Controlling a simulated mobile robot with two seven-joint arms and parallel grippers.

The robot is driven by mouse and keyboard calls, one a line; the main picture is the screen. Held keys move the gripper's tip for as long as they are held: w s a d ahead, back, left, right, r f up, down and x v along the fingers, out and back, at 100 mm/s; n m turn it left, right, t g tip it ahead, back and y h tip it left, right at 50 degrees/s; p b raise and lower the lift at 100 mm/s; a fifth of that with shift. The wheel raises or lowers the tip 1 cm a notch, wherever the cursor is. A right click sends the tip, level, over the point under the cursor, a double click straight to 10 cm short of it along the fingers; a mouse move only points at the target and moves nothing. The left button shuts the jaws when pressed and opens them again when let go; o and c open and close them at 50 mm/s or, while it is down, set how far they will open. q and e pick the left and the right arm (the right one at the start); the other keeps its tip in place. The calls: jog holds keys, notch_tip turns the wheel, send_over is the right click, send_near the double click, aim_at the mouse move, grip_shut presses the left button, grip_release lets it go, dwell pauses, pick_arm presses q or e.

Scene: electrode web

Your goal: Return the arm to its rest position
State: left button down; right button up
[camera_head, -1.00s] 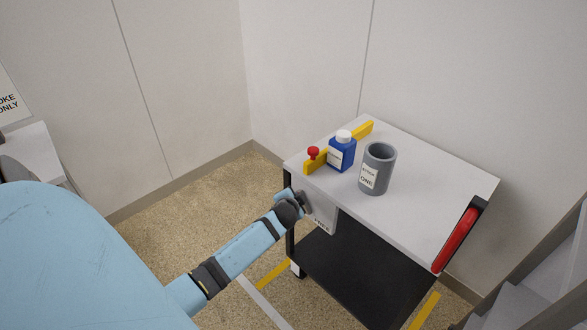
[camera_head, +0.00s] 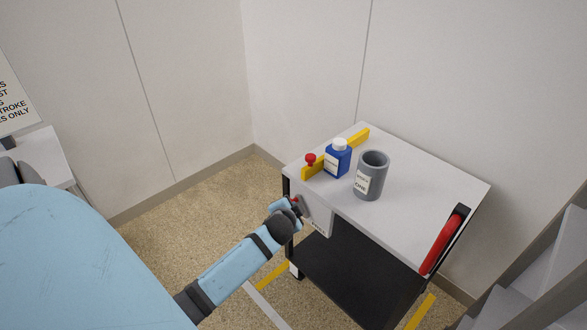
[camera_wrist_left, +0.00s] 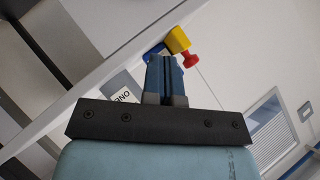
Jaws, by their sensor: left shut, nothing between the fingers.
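My left arm comes in from the lower left in the head view. Its gripper (camera_head: 294,203) is at the near left edge of the cart (camera_head: 440,185), below the level of the cart's top and beside its front panel. In the left wrist view the two fingers (camera_wrist_left: 165,75) are shut together with nothing between them. A small red spot shows by the gripper in the head view; I cannot tell what it is. My right gripper is in neither view.
On the cart stand a grey cup (camera_head: 371,177), a blue bottle (camera_head: 337,160) with a white cap and a yellow bar (camera_head: 314,170). A red knob (camera_head: 310,159) is by the bar. A red handle (camera_head: 441,244) is at the cart's right. Floor left of the cart is clear.

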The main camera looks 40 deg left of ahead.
pick_arm(q)
jog(key=shift+s+d+r, duration=0.2)
jog(key=shift+s+r, duration=0.1)
jog(key=shift+s, duration=0.05)
dwell(0.3)
jog(key=s+d+f+n+h, duration=0.1)
jog(key=s+d+f+h, duration=0.3)
jog(key=s+d, duration=0.7)
jog(key=s+d+f+n+h, duration=0.15)
jog(key=s+d+h, duration=0.35)
jog(key=s+d, duration=0.6)
notch_tip(320, 180, up, 11)
jog(key=w+d+p, duration=0.1)
jog(key=w+p, duration=0.1)
jog(key=p, duration=1)
jog(key=shift+d+f+m+t, duration=0.15)
jog(key=shift+d+m+t, duration=0.05)
jog(key=shift+m+t, duration=0.15)
